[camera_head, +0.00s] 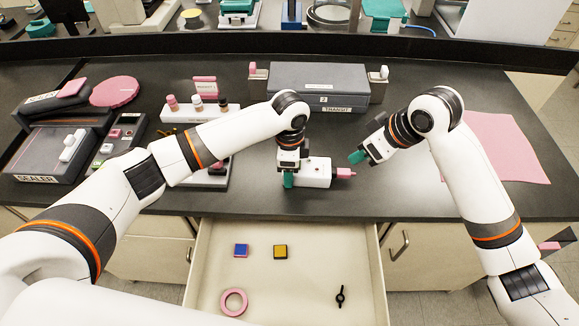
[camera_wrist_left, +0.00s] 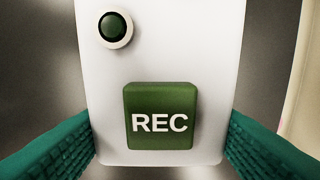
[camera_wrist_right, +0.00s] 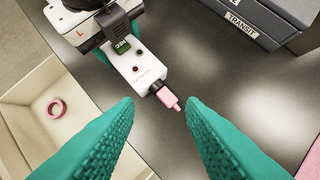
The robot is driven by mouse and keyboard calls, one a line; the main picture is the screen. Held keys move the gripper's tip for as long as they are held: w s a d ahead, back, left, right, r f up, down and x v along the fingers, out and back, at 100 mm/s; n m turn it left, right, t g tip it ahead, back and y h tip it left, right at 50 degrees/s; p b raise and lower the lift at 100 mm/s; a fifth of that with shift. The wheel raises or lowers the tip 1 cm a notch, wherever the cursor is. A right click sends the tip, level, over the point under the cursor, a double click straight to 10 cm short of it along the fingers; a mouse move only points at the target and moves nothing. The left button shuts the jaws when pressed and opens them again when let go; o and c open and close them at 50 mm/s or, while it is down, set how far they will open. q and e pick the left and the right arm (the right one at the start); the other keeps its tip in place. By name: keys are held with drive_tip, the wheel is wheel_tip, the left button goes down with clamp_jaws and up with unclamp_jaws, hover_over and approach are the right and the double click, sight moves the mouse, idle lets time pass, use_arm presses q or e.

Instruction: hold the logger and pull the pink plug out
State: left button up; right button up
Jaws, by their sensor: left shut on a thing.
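The logger (camera_head: 317,172) is a small white box on the dark bench near its front edge, with a green REC button (camera_wrist_left: 160,116) and a round green button on top. My left gripper (camera_head: 289,180) is shut on the logger's left part, with one teal finger on each side in the left wrist view. The pink plug (camera_head: 345,174) sticks out of the logger's right end; in the right wrist view it sits at a dark socket (camera_wrist_right: 156,87). My right gripper (camera_head: 358,157) is open and empty, a little beyond and above the plug; its teal fingers (camera_wrist_right: 160,130) point toward it.
An open drawer (camera_head: 207,265) below the bench edge holds a pink ring (camera_head: 234,301), two small blocks and a black wing-shaped part. A grey TRANSIT case (camera_head: 318,84) stands behind. A pink mat (camera_head: 507,147) lies at right, a sealer (camera_head: 45,152) at left.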

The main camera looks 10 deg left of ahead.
drive_tip(key=shift+c, duration=0.4)
drive_tip(key=m+g+y, duration=0.1)
drive_tip(key=m+y, duration=0.6)
drive_tip(key=m, duration=1.5)
approach(350, 173)
drive_tip(key=shift+a+r, duration=0.2)
drive_tip(key=shift+a, duration=0.05)
drive_tip(key=shift+d+f+m, duration=0.25)
drive_tip(key=shift+d+m, duration=0.05)
drive_tip(key=shift+m, duration=0.7)
drive_tip(key=shift+x, duration=5)
drive_tip(key=shift+r, duration=0.1)
drive_tip(key=shift+c, duration=0.2)
clamp_jaws()
